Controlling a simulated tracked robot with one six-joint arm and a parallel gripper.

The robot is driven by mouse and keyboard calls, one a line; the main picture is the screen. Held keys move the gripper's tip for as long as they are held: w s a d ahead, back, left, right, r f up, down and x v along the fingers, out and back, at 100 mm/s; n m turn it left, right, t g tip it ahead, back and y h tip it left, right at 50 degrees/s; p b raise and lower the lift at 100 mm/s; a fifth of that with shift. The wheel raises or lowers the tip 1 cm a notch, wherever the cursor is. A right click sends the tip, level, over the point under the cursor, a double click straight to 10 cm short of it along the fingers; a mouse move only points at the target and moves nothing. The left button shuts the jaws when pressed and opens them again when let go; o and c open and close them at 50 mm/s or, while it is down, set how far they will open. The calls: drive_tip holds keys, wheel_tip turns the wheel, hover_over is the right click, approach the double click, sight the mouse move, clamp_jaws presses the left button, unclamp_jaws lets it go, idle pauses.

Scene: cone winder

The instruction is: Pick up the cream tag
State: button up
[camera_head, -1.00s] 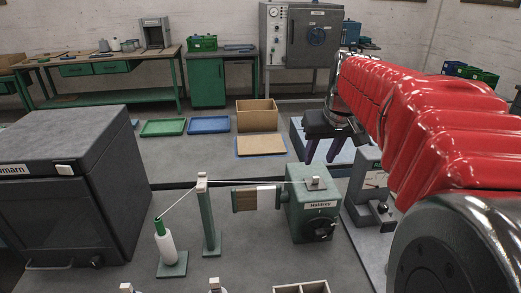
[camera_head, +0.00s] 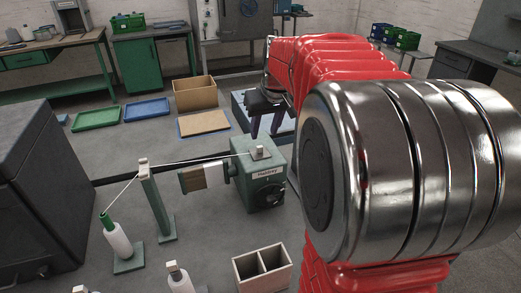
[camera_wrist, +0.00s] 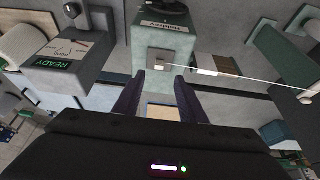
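I cannot make out a cream tag with certainty in the current views. A small pale piece (camera_head: 258,152) sits on top of the green winder (camera_head: 255,187), where the thread ends; it also shows in the wrist view (camera_wrist: 160,64). I cannot tell whether this is the tag or a fitting. My gripper (camera_head: 266,132) hangs behind the winder with its dark fingers apart. In the wrist view my gripper (camera_wrist: 158,92) is open, with nothing held between the fingers. My red arm hides much of the right side.
A thread runs from a white cone (camera_head: 118,240) over a green post (camera_head: 156,200) to the winder. A two-compartment box (camera_head: 236,272) stands in front. Behind are a tan mat (camera_head: 203,123), a cardboard box (camera_head: 176,101), green (camera_head: 97,118) and blue (camera_head: 146,109) trays. A READY gauge (camera_wrist: 62,65) stands beside the winder.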

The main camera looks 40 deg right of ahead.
sight(260, 147)
drive_tip(key=shift+x, duration=1.8)
drive_tip(key=shift+f, duration=0.1)
drive_tip(key=shift+x, duration=2.5)
drive_tip(key=shift+w, duration=0.2)
drive_tip(key=shift+c, duration=0.5)
drive_tip(key=c, duration=0.7)
